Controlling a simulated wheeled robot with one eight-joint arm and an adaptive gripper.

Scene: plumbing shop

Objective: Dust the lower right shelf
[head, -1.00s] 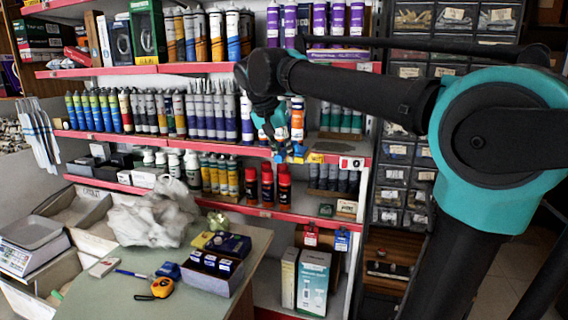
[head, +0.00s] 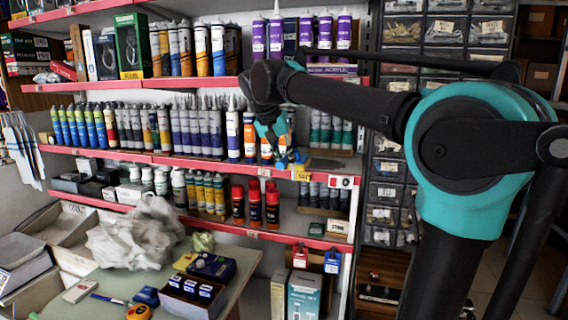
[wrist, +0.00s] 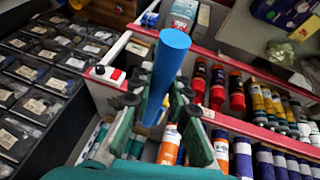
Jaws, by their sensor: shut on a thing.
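My gripper (head: 280,142) is in front of the right part of the shelving, level with the middle shelf (head: 330,178). In the wrist view its teal fingers (wrist: 160,98) are closed around a plain blue cylinder (wrist: 170,60). In the head view only a small blue part (head: 294,158) shows below the fingers. The lower right shelf (head: 285,238) has a red front edge and lies below the gripper. I cannot tell whether the cylinder touches anything.
Tubes and cartridges (head: 215,130) crowd the middle shelf; a bare grey patch (head: 340,163) shows at its right end. Drawer cabinets (head: 385,190) stand to the right. A table with a white bag (head: 135,235) and a dark box (head: 195,297) is at front left.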

